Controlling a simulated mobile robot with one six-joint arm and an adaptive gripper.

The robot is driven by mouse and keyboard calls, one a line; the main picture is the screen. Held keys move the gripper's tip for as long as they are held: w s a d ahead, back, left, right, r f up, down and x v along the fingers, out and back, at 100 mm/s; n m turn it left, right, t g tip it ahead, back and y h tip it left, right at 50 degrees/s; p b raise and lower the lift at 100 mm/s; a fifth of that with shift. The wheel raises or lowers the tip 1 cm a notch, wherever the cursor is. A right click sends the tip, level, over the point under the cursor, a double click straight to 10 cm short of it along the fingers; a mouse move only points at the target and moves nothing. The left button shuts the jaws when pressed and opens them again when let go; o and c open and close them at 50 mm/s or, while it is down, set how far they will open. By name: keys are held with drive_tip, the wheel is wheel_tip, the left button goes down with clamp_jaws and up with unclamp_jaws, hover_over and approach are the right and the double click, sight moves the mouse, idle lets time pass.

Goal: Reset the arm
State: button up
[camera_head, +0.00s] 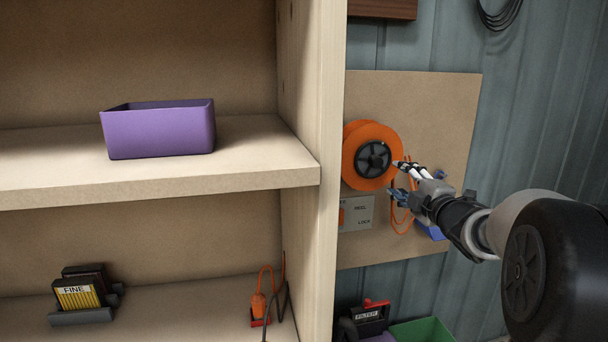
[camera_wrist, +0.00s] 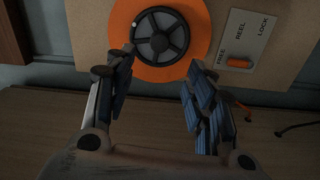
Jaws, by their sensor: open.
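My gripper (camera_head: 396,178) is at the board on the wall, just right of and below the hub of an orange reel (camera_head: 355,143). In the wrist view my gripper (camera_wrist: 161,59) is open and empty, with its two blue-padded fingers spread apart. The orange reel (camera_wrist: 194,60) with its dark spoked hub (camera_wrist: 160,36) shows beyond the fingertips. I cannot tell whether a fingertip touches the reel. A label plate (camera_head: 358,212) sits below the reel. In the wrist view the plate (camera_wrist: 247,40) reads FREE, REEL and LOCK, with an orange slider (camera_wrist: 240,62) by FREE.
A shelf unit's pale upright (camera_head: 325,110) stands left of the board (camera_head: 445,110). A purple bin (camera_head: 160,131) is on the upper shelf. Cards marked FINE (camera_head: 78,297) and an orange tool (camera_head: 258,303) are on the lower shelf. An orange cord (camera_head: 400,226) hangs below my gripper.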

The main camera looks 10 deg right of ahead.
drive_tip(key=s+a+f+m+g, duration=0.4)
drive_tip(key=s+a, duration=0.3)
drive_tip(key=s, duration=0.7)
drive_tip(key=s+a+f+m+g, duration=0.5)
drive_tip(key=s+a+f+m, duration=0.1)
drive_tip(key=s, duration=0.7)
drive_tip(key=s+a+f+m+g, duration=0.4)
drive_tip(key=s+a+f+m, duration=0.2)
drive_tip(key=s+a, duration=0.4)
drive_tip(key=s+m, duration=0.1)
drive_tip(key=s, duration=0.3)
drive_tip(key=shift+s, duration=0.35)
drive_tip(key=w+d+r+m+t+h+p, duration=0.15)
drive_tip(key=w+d+r, duration=0.25)
drive_tip(key=w, duration=0.4)
drive_tip(key=w+d+r+m+t+h+p, duration=0.1)
drive_tip(key=w+d+r+m+t+p, duration=0.15)
drive_tip(key=w+d+r, duration=0.4)
drive_tip(key=w+d+r+m+t+h+p, duration=0.1)
drive_tip(key=w+d+m+p, duration=0.15)
drive_tip(key=w, duration=0.65)
drive_tip(key=m+t+y+p, duration=0.3)
drive_tip(key=t+y+p, duration=0.1)
drive_tip(key=t+p, duration=0.4)
approach(378, 163)
drive_tip(key=w, duration=0.8)
drive_tip(key=shift+w+a, duration=0.2)
drive_tip(key=shift+w, duration=0.2)
